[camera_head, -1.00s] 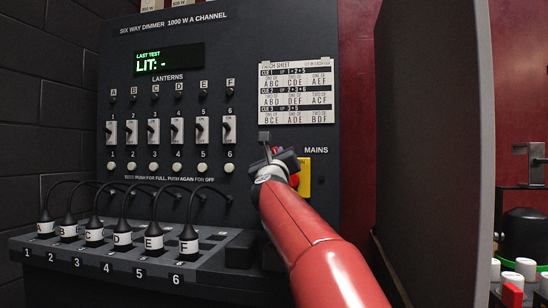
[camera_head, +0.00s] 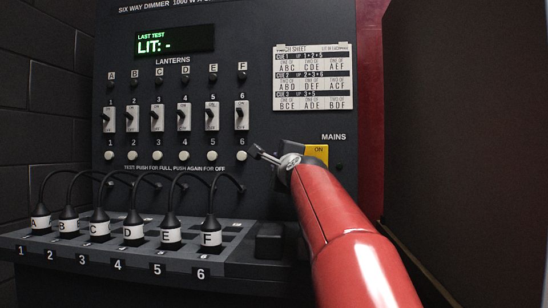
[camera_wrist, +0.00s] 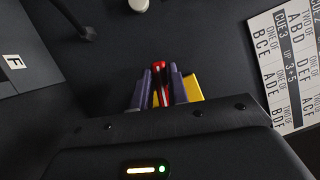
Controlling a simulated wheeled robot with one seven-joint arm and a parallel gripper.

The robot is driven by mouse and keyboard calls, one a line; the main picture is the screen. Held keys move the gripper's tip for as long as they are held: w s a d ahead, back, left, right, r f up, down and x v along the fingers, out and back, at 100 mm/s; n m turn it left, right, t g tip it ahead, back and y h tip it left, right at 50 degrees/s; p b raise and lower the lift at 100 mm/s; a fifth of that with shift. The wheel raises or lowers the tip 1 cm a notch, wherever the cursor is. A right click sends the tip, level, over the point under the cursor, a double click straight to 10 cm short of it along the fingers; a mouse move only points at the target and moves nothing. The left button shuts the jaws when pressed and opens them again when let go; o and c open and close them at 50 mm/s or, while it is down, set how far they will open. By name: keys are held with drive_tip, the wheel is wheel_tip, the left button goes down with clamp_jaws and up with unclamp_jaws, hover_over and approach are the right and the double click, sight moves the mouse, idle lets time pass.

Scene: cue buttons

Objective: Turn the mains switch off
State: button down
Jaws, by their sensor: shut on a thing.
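The mains switch has a yellow plate (camera_head: 317,152) marked ON, under the word MAINS on the right of the dark dimmer panel. In the wrist view its red handle (camera_wrist: 160,68) stands between the two purple fingers of my gripper (camera_wrist: 160,84), with the yellow plate (camera_wrist: 193,88) behind. My gripper (camera_head: 266,154) is shut on the red handle. In the head view my red arm hides the handle and the lower part of the plate, so the handle's exact position cannot be told there.
Small lantern switches (camera_head: 184,117) and round test buttons (camera_head: 184,155) sit left of my gripper. Several labelled plugs (camera_head: 134,231) with cables stand on the ledge below. A patch sheet (camera_head: 313,78) is above. A dark upright panel (camera_head: 450,130) closes off the right side.

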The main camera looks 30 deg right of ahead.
drive_tip(key=shift+w+a+f+n+g+y+p, duration=0.15)
drive_tip(key=shift+f+n+g+p, duration=0.1)
drive_tip(key=shift+f+n, duration=0.35)
drive_tip(key=shift+s+f+n+g+y+p, duration=0.1)
drive_tip(key=shift+f+n+g+y+p, duration=0.15)
drive_tip(key=shift+n, duration=0.55)
drive_tip(key=shift+f, duration=0.1)
drive_tip(key=c, duration=1.4)
unclamp_jaws()
drive_tip(key=shift+o, duration=0.2)
drive_tip(key=s+a+b, duration=0.1)
drive_tip(key=s, duration=0.6)
drive_tip(key=shift+s+a, duration=0.25)
drive_tip(key=shift+s, duration=0.05)
